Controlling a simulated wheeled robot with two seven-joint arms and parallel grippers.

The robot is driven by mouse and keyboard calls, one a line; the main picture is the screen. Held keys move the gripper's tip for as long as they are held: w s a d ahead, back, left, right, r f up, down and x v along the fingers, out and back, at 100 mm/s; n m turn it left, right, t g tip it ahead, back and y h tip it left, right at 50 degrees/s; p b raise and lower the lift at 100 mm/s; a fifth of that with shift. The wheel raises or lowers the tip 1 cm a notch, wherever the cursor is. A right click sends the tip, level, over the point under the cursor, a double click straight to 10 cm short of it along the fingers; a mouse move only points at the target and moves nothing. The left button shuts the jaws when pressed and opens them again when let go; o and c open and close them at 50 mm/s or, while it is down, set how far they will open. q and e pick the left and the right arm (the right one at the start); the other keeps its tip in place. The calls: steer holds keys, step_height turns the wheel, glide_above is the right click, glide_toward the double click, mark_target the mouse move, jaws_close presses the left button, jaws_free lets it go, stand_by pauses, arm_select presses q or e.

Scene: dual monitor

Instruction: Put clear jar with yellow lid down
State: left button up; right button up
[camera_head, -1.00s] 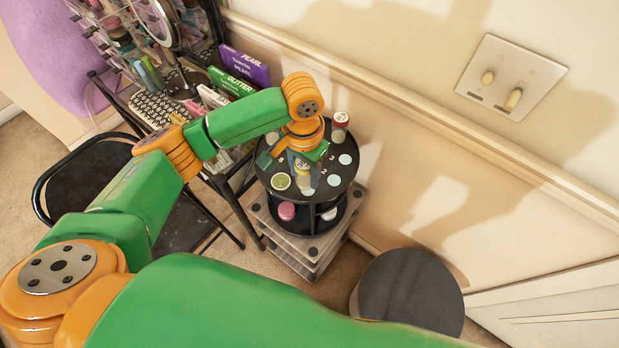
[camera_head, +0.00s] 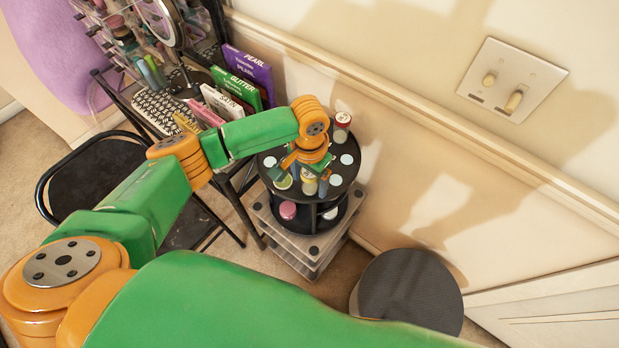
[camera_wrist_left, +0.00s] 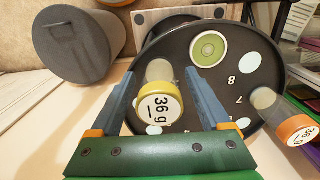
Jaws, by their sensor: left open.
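The clear jar with a yellow lid (camera_wrist_left: 160,101) is in the left wrist view, its lid marked "36 g". It also shows below the gripper in the head view (camera_head: 309,183). It appears to stand on the black round rack's top tier (camera_wrist_left: 262,97). My left gripper (camera_wrist_left: 161,73) is open, with one blue finger on each side of the jar and a visible gap between fingers and lid. In the head view the left gripper (camera_head: 308,172) is over the rack and partly covers its top. My right gripper is not in view.
A jar with an orange lid (camera_wrist_left: 297,128) is close to the right finger. A green-lidded jar (camera_wrist_left: 208,49) and a red-lidded jar (camera_head: 341,127) are on the same tier. Boxes (camera_head: 250,68) stand left of the rack. The wall is behind it; a grey bin (camera_head: 410,290) stands to the right.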

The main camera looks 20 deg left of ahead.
arm_select(q)
step_height(320, 180, up, 12)
steer(key=shift+r+b, duration=0.2)
steer(key=shift+b, duration=0.2)
steer(key=shift+f, duration=0.1)
